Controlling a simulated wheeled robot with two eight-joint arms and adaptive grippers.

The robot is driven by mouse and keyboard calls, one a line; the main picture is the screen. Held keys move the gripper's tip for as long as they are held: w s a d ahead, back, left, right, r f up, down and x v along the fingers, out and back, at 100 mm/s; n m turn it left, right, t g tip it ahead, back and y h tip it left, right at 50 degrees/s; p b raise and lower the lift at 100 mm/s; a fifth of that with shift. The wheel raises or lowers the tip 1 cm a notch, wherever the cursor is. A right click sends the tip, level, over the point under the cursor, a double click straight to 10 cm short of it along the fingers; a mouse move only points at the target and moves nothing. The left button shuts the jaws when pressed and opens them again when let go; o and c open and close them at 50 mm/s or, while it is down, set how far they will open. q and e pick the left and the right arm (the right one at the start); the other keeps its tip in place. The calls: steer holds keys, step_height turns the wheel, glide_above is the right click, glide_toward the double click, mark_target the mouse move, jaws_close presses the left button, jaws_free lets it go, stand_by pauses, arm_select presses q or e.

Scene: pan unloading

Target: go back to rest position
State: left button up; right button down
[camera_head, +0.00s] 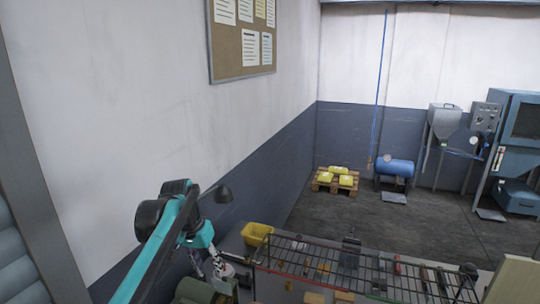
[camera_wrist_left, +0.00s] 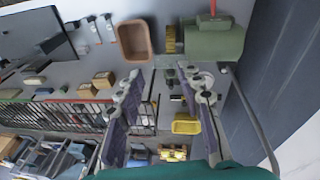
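My left gripper (camera_head: 212,268) hangs at the end of the teal arm near the left end of the workbench (camera_head: 240,248), close to the wall. In the left wrist view my left gripper (camera_wrist_left: 160,74) shows its two fingers spread apart with nothing between them. It is open and empty, above the bench top. My right gripper is in neither view.
A yellow bin (camera_head: 257,234) stands right of the left gripper. A green machine (camera_wrist_left: 214,42) and a brown open bin (camera_wrist_left: 135,40) are near the fingertips in the wrist view. A black wire rack (camera_head: 375,272) runs along the bench.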

arm_select(q)
steer(key=s+f+n+t+b, duration=0.1)
steer(key=s+f+t+b, duration=0.2)
steer(key=s+f, duration=0.5)
steer(key=s+f+n+t+y+b, duration=0.1)
steer(key=s+f+t+b, duration=0.1)
steer(key=s+f, duration=0.7)
steer(key=s+b, duration=0.1)
steer(key=s, duration=0.5)
steer(key=shift+a+t+y+b, duration=0.25)
steer(key=shift+t+y+b, duration=0.05)
steer(key=shift+t, duration=0.1)
